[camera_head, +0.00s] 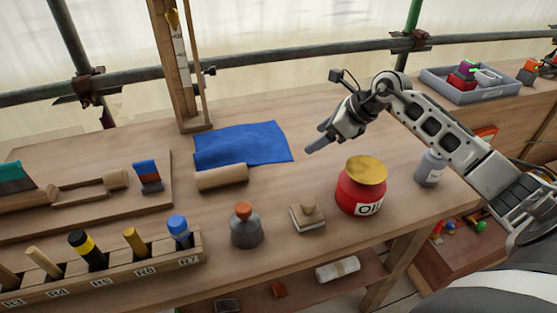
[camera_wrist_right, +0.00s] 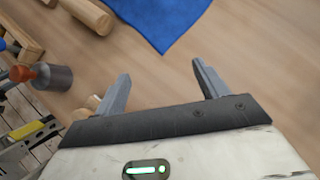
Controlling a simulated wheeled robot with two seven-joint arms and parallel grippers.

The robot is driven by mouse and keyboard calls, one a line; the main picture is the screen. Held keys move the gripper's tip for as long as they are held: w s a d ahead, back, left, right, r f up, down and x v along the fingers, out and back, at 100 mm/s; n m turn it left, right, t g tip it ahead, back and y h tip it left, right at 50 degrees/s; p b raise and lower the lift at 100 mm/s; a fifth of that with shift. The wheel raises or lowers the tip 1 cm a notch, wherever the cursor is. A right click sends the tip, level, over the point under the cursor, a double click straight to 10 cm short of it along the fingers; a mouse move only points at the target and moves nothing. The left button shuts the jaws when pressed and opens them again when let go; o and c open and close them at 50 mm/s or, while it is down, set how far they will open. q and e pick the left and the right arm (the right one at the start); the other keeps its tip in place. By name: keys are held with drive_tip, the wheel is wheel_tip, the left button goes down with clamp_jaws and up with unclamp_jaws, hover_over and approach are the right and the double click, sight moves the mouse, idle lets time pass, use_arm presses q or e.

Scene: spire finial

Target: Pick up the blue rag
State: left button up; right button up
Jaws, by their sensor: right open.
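The blue rag (camera_head: 242,144) lies flat on the wooden workbench, behind and partly beside a wooden cylinder. My right gripper (camera_head: 312,146) is above the bench just to the right of the rag, apart from it. In the right wrist view the rag (camera_wrist_right: 160,18) shows at the top, beyond the fingertips. The right gripper (camera_wrist_right: 160,75) is open there, with nothing between its two fingers. My left gripper is not in view.
The wooden cylinder (camera_head: 222,178) lies at the rag's front edge. A wooden post (camera_head: 178,65) stands behind it. A red oil pot (camera_head: 361,187), a stamp-like block (camera_head: 307,214) and a grey bottle (camera_head: 246,227) stand in front. A labelled rack (camera_head: 120,272) is front left.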

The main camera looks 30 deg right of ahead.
drive_tip(key=b, duration=0.5)
approach(284, 159)
drive_tip(key=x, duration=0.5)
drive_tip(key=shift+d, duration=0.1)
drive_tip(key=shift+w+f, duration=0.25)
drive_tip(key=shift+f, duration=0.1)
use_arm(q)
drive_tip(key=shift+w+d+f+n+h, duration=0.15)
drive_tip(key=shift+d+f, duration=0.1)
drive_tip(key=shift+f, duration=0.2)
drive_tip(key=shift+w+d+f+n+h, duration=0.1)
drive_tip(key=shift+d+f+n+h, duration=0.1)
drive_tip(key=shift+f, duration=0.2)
use_arm(e)
drive_tip(key=shift+w+a, duration=0.1)
drive_tip(key=shift+a, duration=0.15)
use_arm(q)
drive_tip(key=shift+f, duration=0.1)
use_arm(e)
drive_tip(key=shift+f, duration=0.15)
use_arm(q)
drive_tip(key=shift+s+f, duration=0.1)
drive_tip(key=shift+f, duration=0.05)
use_arm(e)
clamp_jaws()
